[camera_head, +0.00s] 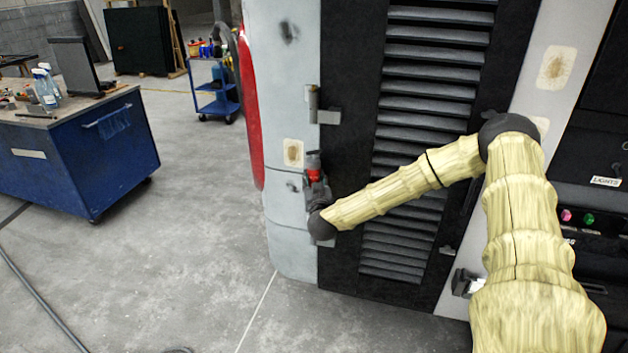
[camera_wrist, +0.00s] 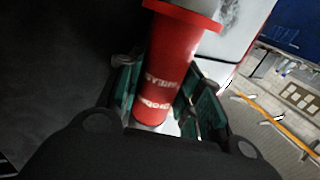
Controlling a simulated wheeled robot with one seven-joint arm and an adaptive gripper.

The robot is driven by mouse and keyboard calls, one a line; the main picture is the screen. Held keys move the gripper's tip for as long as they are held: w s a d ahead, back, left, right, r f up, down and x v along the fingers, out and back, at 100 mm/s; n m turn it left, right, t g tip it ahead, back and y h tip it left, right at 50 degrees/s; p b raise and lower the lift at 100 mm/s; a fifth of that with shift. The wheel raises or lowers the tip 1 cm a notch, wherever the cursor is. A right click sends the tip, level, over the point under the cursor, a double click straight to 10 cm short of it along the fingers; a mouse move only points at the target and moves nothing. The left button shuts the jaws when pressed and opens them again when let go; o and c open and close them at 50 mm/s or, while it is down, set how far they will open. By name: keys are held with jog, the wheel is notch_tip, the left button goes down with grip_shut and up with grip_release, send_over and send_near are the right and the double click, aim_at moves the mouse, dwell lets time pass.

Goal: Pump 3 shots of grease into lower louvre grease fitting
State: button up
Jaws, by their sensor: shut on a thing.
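My gripper (camera_wrist: 160,100) is shut on a red cylindrical tool with white lettering, which I take to be the grease gun (camera_wrist: 172,62). In the head view the red tool (camera_head: 314,176) shows just above my wrist, in front of the coach's grey edge panel. The louvre panel (camera_head: 432,55) is black with many slats and stands right of the tool. A hinge-like metal fitting (camera_head: 313,103) sits above the tool on the panel edge. A lower bracket (camera_head: 322,240) is partly hidden by my wrist. I cannot make out the grease fitting or whether the tool touches it.
A blue workbench (camera_head: 90,150) with bottles on top stands at the left. A blue cart (camera_head: 213,90) stands behind it. A dark hose (camera_head: 40,300) lies on the floor at the lower left. The floor between bench and coach is mostly clear.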

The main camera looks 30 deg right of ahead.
jog(key=shift+f+b, duration=1.4)
jog(key=shift+f, duration=0.85)
jog(key=shift+s+a, duration=0.15)
jog(key=shift+a, duration=0.05)
jog(key=shift+s+f+b, duration=0.1)
jog(key=shift+f+b, duration=0.25)
jog(key=shift+f, duration=0.75)
dwell(1.1)
jog(key=shift+r+p, duration=0.85)
jog(key=shift+r, duration=0.25)
dwell(1.2)
jog(key=shift+f, duration=0.35)
dwell(0.7)
